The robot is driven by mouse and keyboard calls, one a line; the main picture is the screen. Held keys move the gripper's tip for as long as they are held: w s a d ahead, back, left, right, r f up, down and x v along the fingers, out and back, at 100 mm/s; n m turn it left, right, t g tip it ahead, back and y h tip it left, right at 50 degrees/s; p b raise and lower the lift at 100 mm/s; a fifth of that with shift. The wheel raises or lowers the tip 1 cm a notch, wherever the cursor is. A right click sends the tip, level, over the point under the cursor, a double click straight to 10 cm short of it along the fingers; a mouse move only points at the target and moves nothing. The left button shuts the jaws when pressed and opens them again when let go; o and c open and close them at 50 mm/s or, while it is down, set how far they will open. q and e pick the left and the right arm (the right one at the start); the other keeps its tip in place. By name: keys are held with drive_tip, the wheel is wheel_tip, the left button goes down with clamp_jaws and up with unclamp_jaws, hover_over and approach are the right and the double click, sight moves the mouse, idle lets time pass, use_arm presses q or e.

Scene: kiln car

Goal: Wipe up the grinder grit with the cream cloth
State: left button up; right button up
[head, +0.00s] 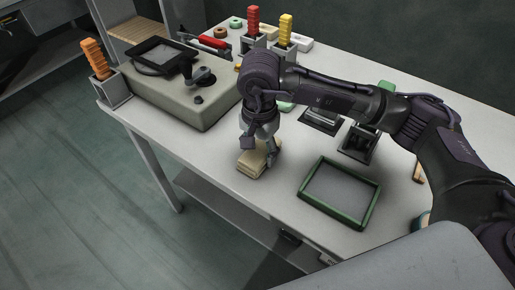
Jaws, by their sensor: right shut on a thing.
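The cream cloth (250,164) is a folded, thick pad on the light table, near its front edge. My right gripper (259,148) reaches down from above and is shut on the cloth, which appears to rest on the tabletop. The grinder grit cannot be made out; the cloth, gripper and arm hide part of the table. My left gripper is not in view.
The table (215,152) is bare just left of the cloth. A green-framed tray (340,192) lies to the right. A large grey-beige machine (190,100) stands at the left. Holders with orange (95,59), red (253,20) and yellow (286,29) sticks stand farther back.

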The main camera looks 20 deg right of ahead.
sight(276, 167)
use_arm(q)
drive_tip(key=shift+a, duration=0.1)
use_arm(e)
drive_tip(key=shift+s+d, duration=0.1)
drive_tip(key=shift+s+d+f+b, duration=0.1)
drive_tip(key=shift+s+d+b, duration=0.35)
drive_tip(key=shift+s+d, duration=0.95)
drive_tip(key=shift+s, duration=0.05)
drive_tip(key=shift+s+d, duration=0.1)
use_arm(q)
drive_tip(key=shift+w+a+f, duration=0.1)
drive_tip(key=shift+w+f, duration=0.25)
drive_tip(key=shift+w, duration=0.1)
